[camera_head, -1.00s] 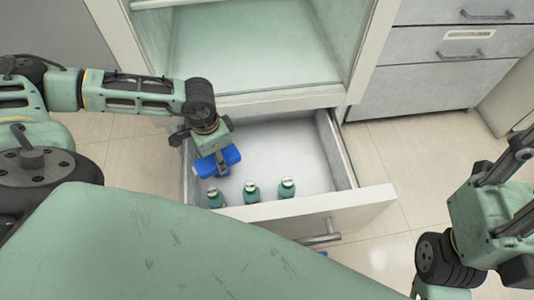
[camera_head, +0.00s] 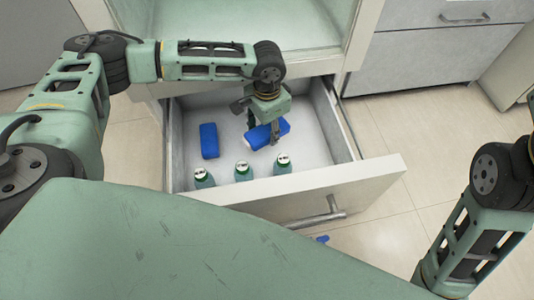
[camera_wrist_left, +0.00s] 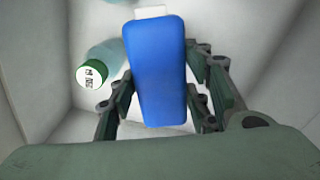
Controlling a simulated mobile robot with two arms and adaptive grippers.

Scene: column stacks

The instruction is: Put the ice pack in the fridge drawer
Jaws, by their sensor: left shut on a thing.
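The fridge drawer (camera_head: 365,180) is pulled open below the fridge. My left gripper (camera_head: 272,132) is inside the drawer area, shut on a blue ice pack (camera_head: 260,137), which is tilted. In the left wrist view the blue ice pack (camera_wrist_left: 157,65) sits between the fingers of the left gripper (camera_wrist_left: 160,105). I cannot tell whether this pack touches the drawer floor. A second blue pack (camera_head: 209,140) is in the left part of the drawer, apart from the held one. My right gripper is out of view.
Three green bottles (camera_head: 243,171) with white-topped caps stand in a row along the drawer's front wall. One green cap (camera_wrist_left: 92,74) shows close to the held pack in the left wrist view. A blue object (camera_head: 322,239) is partly visible on the floor. Grey cabinet drawers (camera_head: 425,65) are at right.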

